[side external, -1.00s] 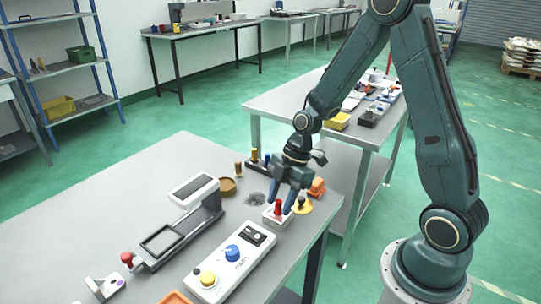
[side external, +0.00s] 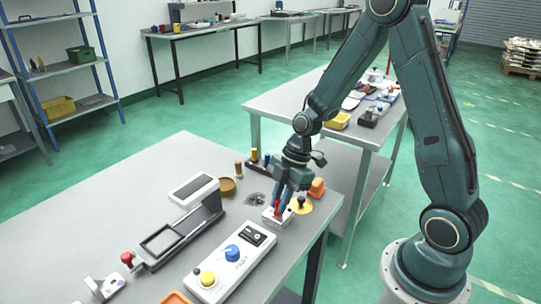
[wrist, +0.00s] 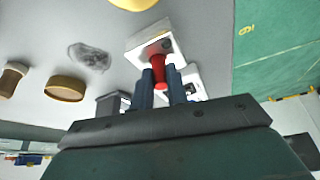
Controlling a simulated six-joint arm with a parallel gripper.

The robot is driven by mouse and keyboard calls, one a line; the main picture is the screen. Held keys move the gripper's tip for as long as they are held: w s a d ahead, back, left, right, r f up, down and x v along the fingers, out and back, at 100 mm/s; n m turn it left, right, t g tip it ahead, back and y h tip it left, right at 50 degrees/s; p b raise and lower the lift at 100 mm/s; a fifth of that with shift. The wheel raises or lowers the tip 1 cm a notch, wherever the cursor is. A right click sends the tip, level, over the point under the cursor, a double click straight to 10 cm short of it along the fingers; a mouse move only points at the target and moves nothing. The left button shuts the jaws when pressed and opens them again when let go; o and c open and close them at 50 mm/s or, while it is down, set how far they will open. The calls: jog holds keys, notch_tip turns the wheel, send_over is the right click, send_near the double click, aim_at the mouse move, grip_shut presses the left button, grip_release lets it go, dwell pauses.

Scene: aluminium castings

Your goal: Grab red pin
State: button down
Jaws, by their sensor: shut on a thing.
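The red pin (side external: 277,209) stands in a white block (side external: 284,220) near the right edge of the grey table. My gripper (side external: 281,205) points down over the block, with its blue fingers closed around the pin. In the wrist view the red pin (wrist: 159,72) shows between the two blue fingers (wrist: 161,88), its end seated at the white block (wrist: 150,42). The fingers hide part of the pin in the side external view.
A control box (side external: 232,262) with blue and yellow knobs lies in front of the block. A dark-framed fixture (side external: 180,230) is to the left. A yellow disc with a black knob (side external: 301,205) and an orange block (side external: 317,187) stand close on the right.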

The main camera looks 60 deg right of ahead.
jog(key=shift+r, duration=0.15)
notch_tip(320, 180, up, 20)
dwell(0.8)
dwell(0.5)
